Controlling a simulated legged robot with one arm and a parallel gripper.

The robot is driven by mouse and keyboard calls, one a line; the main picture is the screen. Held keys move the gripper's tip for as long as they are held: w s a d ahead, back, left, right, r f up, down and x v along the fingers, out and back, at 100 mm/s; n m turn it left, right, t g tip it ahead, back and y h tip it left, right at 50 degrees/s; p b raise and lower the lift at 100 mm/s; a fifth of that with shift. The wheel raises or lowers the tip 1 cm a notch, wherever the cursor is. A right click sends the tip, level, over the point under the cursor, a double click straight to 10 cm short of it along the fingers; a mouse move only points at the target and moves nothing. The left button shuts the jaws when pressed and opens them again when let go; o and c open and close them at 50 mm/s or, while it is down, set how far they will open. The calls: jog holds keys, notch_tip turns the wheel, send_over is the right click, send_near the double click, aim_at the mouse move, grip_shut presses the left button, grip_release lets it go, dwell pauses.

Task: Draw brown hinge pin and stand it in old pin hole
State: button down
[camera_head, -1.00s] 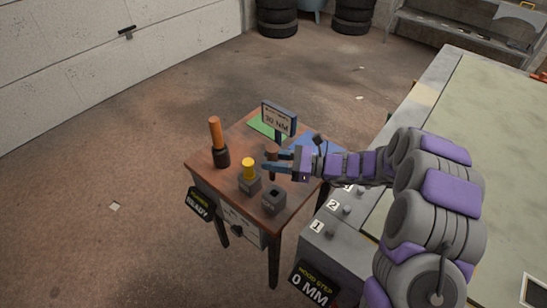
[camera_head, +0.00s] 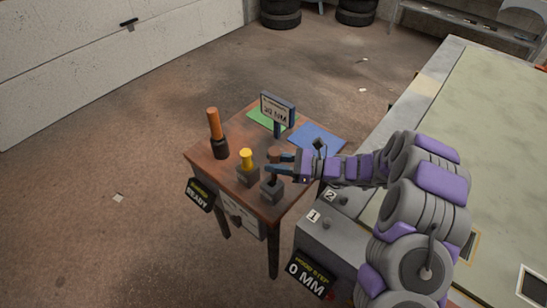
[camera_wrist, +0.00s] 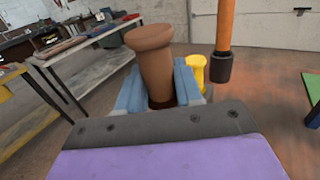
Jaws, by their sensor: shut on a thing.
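My gripper (camera_head: 283,164) is shut on the brown hinge pin (camera_head: 274,154), just below its wide head. The wrist view also shows the pin (camera_wrist: 153,62) between the two blue fingers. The pin looks about upright in the head view. Its lower end is at the top of the front grey block (camera_head: 272,192), which has a square hole. I cannot tell whether the tip is inside the hole or just above it. A yellow pin (camera_head: 246,158) stands in a second grey block (camera_head: 248,177) to the left.
An orange-handled tool (camera_head: 215,127) stands in a dark holder at the table's left. A sign on a post (camera_head: 278,108), a green mat (camera_head: 266,121) and a blue mat (camera_head: 318,138) are at the back. A grey bench (camera_head: 475,125) lies right, with numbered knobs on its near side.

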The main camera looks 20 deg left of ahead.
jog(key=shift+a+f, duration=0.2)
jog(key=shift+f, duration=0.1)
jog(key=shift+a+f, duration=0.15)
jog(key=shift+a, duration=0.5)
jog(key=shift+s+d, duration=0.1)
jog(key=shift+d, duration=0.6)
jog(key=shift+a, duration=0.4)
jog(key=shift+d+p, duration=0.3)
jog(key=shift+p, duration=0.1)
jog(key=shift+a, duration=0.2)
jog(key=shift+p, duration=0.3)
